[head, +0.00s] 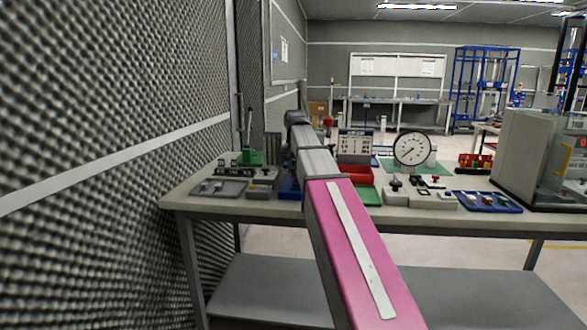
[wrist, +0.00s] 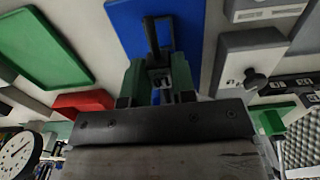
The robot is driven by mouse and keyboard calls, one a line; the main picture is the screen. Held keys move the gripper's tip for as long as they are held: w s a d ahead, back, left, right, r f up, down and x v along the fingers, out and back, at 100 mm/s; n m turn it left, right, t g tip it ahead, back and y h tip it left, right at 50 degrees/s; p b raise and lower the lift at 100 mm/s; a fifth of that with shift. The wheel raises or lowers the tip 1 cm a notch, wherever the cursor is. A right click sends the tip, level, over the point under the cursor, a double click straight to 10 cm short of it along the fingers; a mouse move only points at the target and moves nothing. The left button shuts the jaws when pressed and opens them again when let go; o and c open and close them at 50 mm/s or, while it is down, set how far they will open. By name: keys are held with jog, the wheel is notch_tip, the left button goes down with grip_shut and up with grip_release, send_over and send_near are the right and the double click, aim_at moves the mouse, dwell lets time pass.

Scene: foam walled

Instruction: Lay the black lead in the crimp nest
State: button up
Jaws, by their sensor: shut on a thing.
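My gripper (wrist: 158,80) has green fingers in the wrist view and is shut on a dark piece, seemingly the black lead (wrist: 152,38), which sticks out past the fingertips over a blue tray (wrist: 190,25). The lead's full shape is hard to make out. In the head view my own arm hides the gripper and the lead. A green lever press (head: 250,157) stands at the bench's left end. I cannot tell for sure which fixture holds the crimp nest. A grey block with a knob (wrist: 248,60) lies right of the gripper in the wrist view.
The bench (head: 180,200) runs beside a foam wall (head: 110,150) on the left. A green tray (wrist: 40,45) and red bin (wrist: 82,103) lie left of the gripper in the wrist view. A dial gauge (head: 412,149) and a clear-fronted cabinet (head: 525,150) stand to the right.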

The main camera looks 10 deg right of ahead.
jog(key=shift+f, duration=0.15)
dwell(0.4)
jog(key=shift+f, duration=2.05)
jog(key=shift+f, duration=0.6)
jog(key=o, duration=1)
notch_tip(320, 180, up, 11)
jog(key=shift+f, duration=0.1)
